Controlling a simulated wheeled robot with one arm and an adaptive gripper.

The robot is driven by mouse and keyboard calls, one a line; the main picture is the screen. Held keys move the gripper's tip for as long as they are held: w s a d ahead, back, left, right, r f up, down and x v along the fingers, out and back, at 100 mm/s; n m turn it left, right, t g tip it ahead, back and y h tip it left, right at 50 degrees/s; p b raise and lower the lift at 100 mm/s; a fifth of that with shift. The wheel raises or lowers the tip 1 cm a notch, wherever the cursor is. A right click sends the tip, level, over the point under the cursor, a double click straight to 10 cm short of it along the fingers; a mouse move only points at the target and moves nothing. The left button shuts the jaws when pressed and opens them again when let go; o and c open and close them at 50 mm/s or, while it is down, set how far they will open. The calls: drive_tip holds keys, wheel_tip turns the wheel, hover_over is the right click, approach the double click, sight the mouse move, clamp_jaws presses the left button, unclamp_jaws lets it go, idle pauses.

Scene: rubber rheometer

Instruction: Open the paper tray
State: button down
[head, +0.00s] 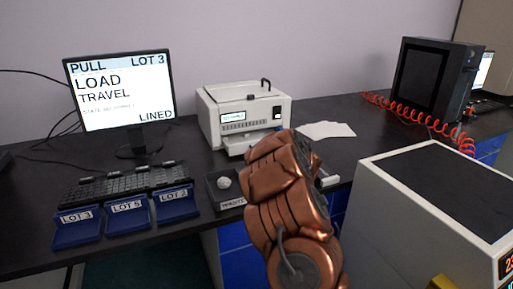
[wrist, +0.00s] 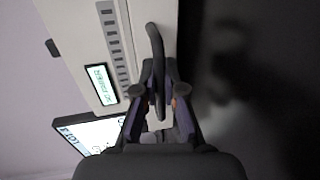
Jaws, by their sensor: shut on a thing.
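The white printer-like machine (head: 245,108) stands on the dark desk with a small green-lit display and a row of buttons on its front. Its paper tray (head: 238,147) is the pale low part at the front, largely hidden behind my copper-coloured arm. In the wrist view, turned sideways, a black bar handle (wrist: 153,42) runs along the machine's lower front. My gripper (wrist: 160,95) has its two fingers on either side of this handle and is shut on it. In the head view my arm hides the gripper and handle. How far the tray is out cannot be told.
Loose white sheets (head: 327,130) lie right of the machine. A small dark tray (head: 211,200) with a pale round thing, blue lot bins (head: 127,214), a keyboard (head: 110,184) and a monitor (head: 120,92) are left. A white cabinet (head: 395,215) stands close right of my arm.

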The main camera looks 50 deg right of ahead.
drive_tip(key=shift+s, duration=0.15)
drive_tip(key=c, duration=1.2)
unclamp_jaws()
drive_tip(key=shift+c, duration=0.2)
drive_tip(key=v, duration=1.2)
drive_tip(key=shift+c, duration=0.4)
